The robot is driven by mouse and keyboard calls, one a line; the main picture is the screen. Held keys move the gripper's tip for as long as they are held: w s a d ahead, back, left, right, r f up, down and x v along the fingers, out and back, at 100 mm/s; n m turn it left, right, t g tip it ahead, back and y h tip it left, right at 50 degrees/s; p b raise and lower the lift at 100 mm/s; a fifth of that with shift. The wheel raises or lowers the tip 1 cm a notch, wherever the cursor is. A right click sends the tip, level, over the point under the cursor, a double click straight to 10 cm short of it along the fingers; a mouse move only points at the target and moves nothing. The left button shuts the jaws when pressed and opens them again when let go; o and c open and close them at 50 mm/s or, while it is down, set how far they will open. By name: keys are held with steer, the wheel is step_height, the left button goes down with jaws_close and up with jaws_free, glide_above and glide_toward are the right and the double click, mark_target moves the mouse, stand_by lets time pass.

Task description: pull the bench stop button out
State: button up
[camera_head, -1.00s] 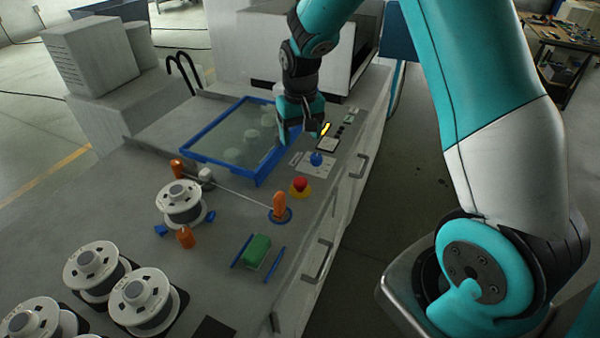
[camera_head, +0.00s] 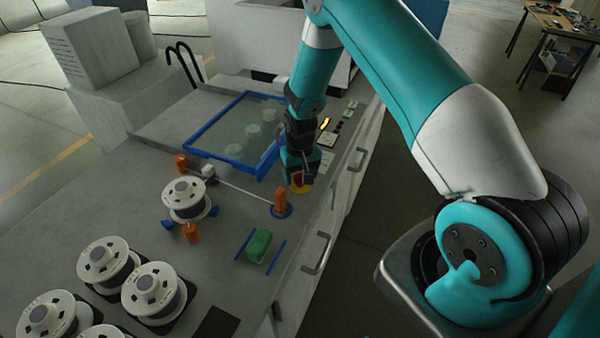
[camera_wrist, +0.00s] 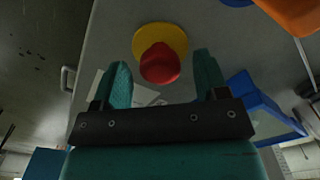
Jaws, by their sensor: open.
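The bench stop button is a red mushroom head (camera_wrist: 160,63) on a yellow base (camera_wrist: 158,38) on the grey bench. In the wrist view it sits just past and between my gripper's fingertips (camera_wrist: 160,70), with a finger on each side and a gap visible on both. In the head view my gripper (camera_head: 300,180) is over the button (camera_head: 299,187), which is partly hidden behind it. My gripper is open and holds nothing. I cannot tell whether the fingers touch the button.
An orange post (camera_head: 280,201) with a wire stands close to the button. A blue-framed tank (camera_head: 190,153) is behind left. A green block (camera_head: 258,245) lies in front, between blue strips. White spools (camera_head: 187,199) stand on the left. Metal handles (camera_head: 316,268) line the bench's front face.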

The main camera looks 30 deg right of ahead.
mark_target(300, 176)
jaws_close()
steer(key=shift+r, duration=0.65)
jaws_free()
step_height(300, 176, up, 18)
steer(key=b, duration=0.4)
steer(key=shift+f+b, duration=0.25)
steer(key=shift+b, duration=0.15)
steer(key=shift+a, duration=0.1)
